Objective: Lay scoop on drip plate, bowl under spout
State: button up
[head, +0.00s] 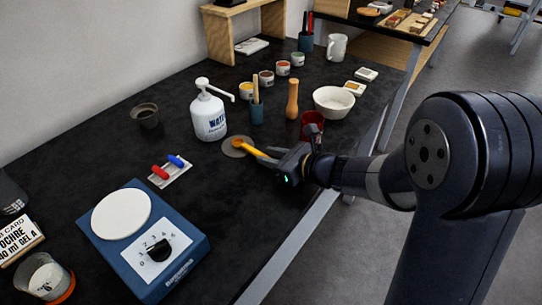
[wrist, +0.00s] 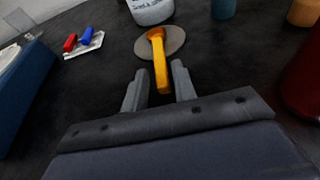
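The yellow-orange scoop (head: 251,149) has its head over the grey round drip plate (head: 229,152), and its handle reaches past the rim towards my gripper (head: 275,157). In the wrist view the scoop (wrist: 161,68) lies across the plate (wrist: 177,43), its handle end between the two fingers of my gripper (wrist: 160,68). The fingers are apart, with gaps beside the handle. The white pump bottle (head: 209,119) labelled WATER stands behind the plate, its spout (head: 222,92) pointing right. The white bowl (head: 333,101) stands further right, away from the spout.
A dark red cup (head: 312,124) stands close behind my gripper.

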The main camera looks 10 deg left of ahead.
jog(key=shift+o, duration=0.9)
jog(key=shift+r+p, duration=0.5)
jog(key=v, duration=1.2)
jog(key=shift+f+p, duration=0.1)
jog(key=shift+p, duration=0.2)
